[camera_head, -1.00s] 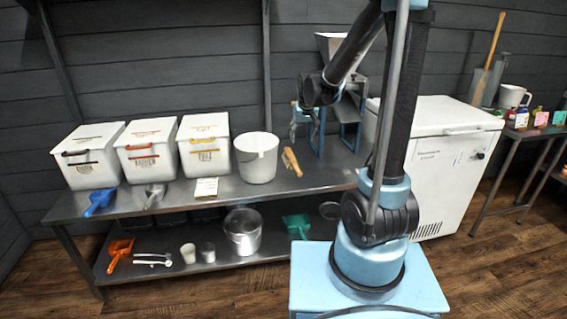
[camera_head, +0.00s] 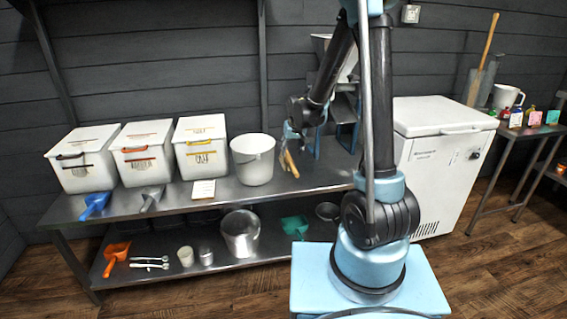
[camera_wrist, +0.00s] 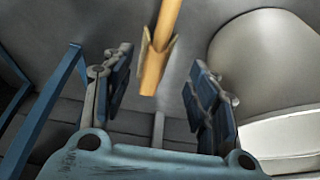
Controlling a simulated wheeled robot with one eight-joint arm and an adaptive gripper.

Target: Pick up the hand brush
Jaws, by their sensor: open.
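The hand brush (camera_head: 291,163) has a light wooden handle and lies on the steel table, right of the white bucket. In the wrist view the brush (camera_wrist: 155,62) shows at the top centre, between my two finger pads in the picture. My gripper (camera_wrist: 160,68) is open, with clear gaps on both sides of the brush. In the head view my gripper (camera_head: 290,136) points down right at the brush and partly covers it. I cannot tell whether the fingers touch it.
A white bucket (camera_head: 253,160) stands close left of the brush. A blue-framed mill (camera_head: 345,115) stands close on its right. White lidded bins (camera_head: 201,147), a blue scoop (camera_head: 95,204) and a card (camera_head: 203,188) are further left. The lower shelf holds a metal pot (camera_head: 240,235).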

